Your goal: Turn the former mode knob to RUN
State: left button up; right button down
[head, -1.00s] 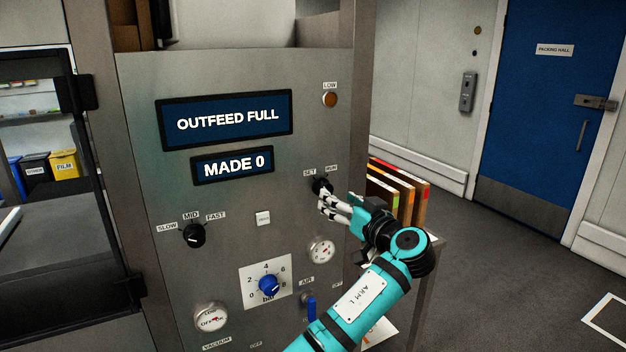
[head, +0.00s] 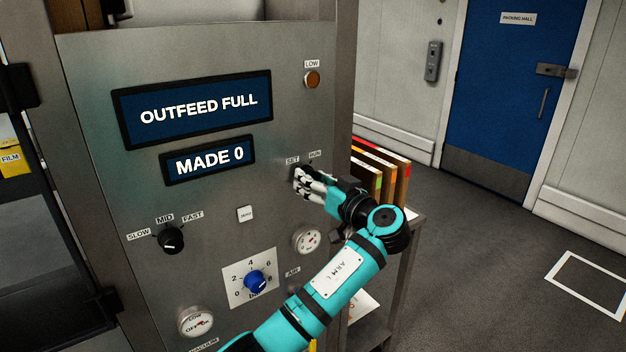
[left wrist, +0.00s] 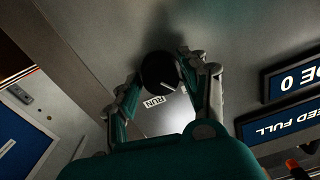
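The former mode knob is a round black knob (left wrist: 159,71) on the steel panel, under small SET (head: 292,160) and RUN (head: 315,154) labels. In the left wrist view the RUN label (left wrist: 154,102) is clear and the SET label is partly behind a finger. A pale mark on the knob's edge seems to lie on the SET side. My left gripper (head: 299,180) is at the panel and mostly hides the knob in the head view. In the left wrist view its fingers (left wrist: 162,70) stand open on both sides of the knob; firm contact is not clear. My right gripper is out of view.
The panel has a screen reading OUTFEED FULL (head: 198,108), one reading MADE 0 (head: 208,160), a speed knob (head: 171,239), a blue pressure knob (head: 257,281) and gauges. Upright cartons (head: 385,170) stand on a side table right of the panel. Floor is clear toward the blue door (head: 510,90).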

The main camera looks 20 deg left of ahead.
pick_arm(q)
jog(key=shift+a, duration=0.1)
jog(key=c, duration=0.7)
jog(key=shift+c, duration=0.2)
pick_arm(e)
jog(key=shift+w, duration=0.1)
pick_arm(q)
jog(key=m+p, duration=0.2)
jog(key=m, duration=1.2)
jog(key=shift+r, duration=0.15)
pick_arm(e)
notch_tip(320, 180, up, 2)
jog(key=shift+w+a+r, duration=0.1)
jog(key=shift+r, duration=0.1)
pick_arm(q)
jog(key=shift+t, duration=0.3)
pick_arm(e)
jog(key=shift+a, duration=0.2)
